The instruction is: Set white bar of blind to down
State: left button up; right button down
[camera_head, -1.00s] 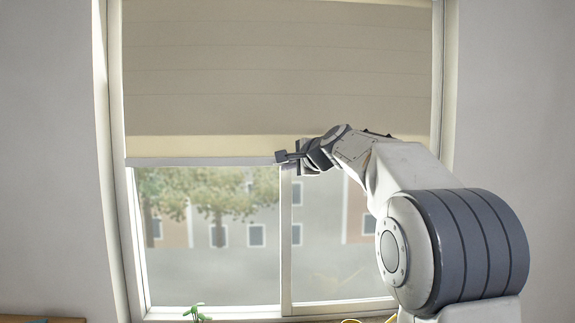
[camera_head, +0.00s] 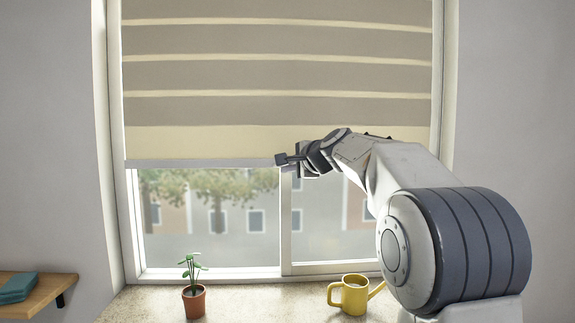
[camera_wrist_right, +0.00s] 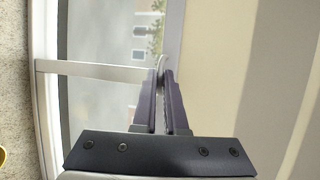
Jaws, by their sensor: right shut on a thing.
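The blind (camera_head: 275,75) covers the upper part of the window in tan and cream bands. Its white bar (camera_head: 200,163) runs level along the blind's lower edge, across the window opening and well above the sill. My right gripper (camera_head: 282,160) is shut on the white bar near its middle. In the right wrist view the fingers of my right gripper (camera_wrist_right: 162,78) close together at the blind's edge, and the gripped part is mostly hidden. My left gripper is not in view.
A wooden shelf (camera_head: 40,295) holding a teal item (camera_head: 17,288) is at left.

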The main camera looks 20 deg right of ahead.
notch_tip(320, 180, down, 31)
jog(key=b, duration=2.7)
jog(key=c, duration=1.2)
grip_release()
jog(key=shift+r, duration=0.1)
jog(key=shift+c, duration=0.2)
jog(key=v, duration=1)
jog(key=shift+s, duration=0.3)
